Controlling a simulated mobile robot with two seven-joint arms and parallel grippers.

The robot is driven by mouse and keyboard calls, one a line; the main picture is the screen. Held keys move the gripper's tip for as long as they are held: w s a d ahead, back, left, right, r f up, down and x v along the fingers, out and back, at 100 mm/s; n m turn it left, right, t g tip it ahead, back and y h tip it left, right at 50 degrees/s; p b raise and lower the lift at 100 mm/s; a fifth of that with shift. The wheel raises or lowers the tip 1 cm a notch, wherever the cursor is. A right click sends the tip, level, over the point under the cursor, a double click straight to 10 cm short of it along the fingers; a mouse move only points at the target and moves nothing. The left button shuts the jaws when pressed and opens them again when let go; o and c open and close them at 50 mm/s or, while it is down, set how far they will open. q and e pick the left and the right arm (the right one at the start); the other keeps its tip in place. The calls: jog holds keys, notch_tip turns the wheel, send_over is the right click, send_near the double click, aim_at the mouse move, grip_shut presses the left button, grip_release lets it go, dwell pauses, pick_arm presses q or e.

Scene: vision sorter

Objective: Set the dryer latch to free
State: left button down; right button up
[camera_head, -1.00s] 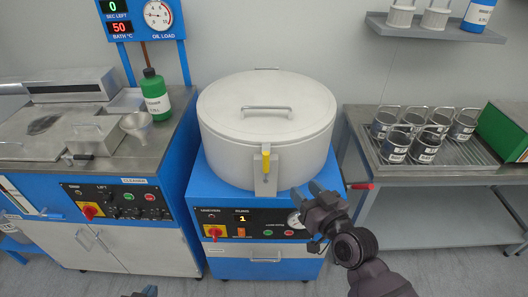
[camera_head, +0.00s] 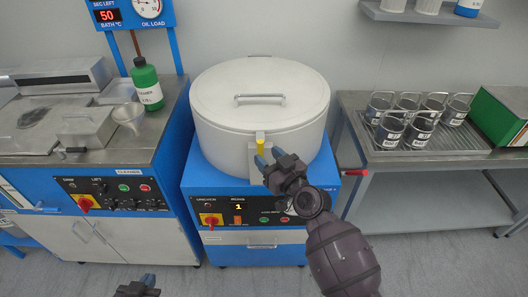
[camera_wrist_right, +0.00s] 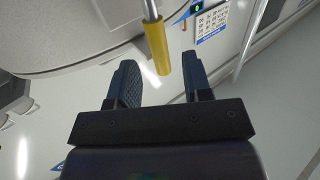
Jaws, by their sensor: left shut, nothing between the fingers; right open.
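The dryer (camera_head: 220,133) is a round pale drum with a closed lid on a blue cabinet. Its latch has a yellow grip (camera_head: 260,147) pointing up on a metal plate at the drum's front. My right gripper (camera_head: 269,157) is open just in front of the latch and hides much of the plate. In the right wrist view, the yellow grip (camera_wrist_right: 156,46) reaches with its end between the open fingertips (camera_wrist_right: 160,62); contact cannot be told. My left gripper (camera_head: 148,281) is shut and empty at the bottom edge, left of centre.
A control panel with a red knob (camera_head: 211,220) is below the drum. A red-tipped lever (camera_head: 355,173) sticks out at the right. The right bench holds several metal cups (camera_head: 390,130). The left bench holds a green bottle (camera_head: 147,84) and a funnel (camera_head: 129,114).

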jog(key=shift+x, duration=1.2)
grip_shut()
